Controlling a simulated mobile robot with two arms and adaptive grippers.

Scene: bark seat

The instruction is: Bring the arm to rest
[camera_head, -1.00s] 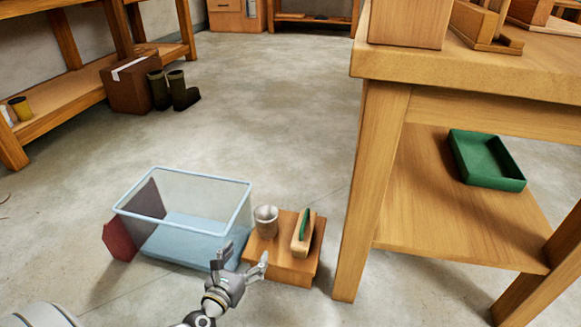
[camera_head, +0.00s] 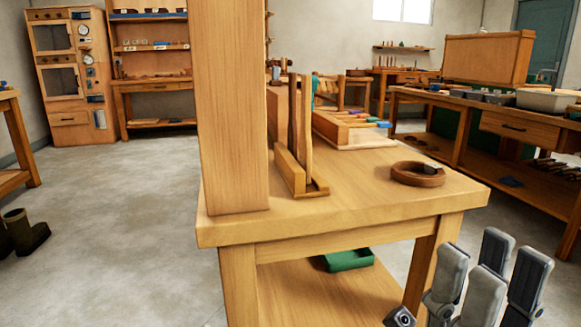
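My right gripper (camera_head: 490,262) is at the lower right of the head view, in front of the bench's right end. Its fingers point up and stand apart, with nothing between them. The rest of the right arm is mostly cut off by the lower edge. My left gripper is not in view.
A wooden workbench (camera_head: 350,205) fills the middle and bears a tall wooden block (camera_head: 232,110), a wooden stand (camera_head: 297,170) and a round wooden ring (camera_head: 417,174). A green tray (camera_head: 347,260) is on its lower shelf. Boots (camera_head: 25,235) stand left; the floor (camera_head: 130,220) between is clear.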

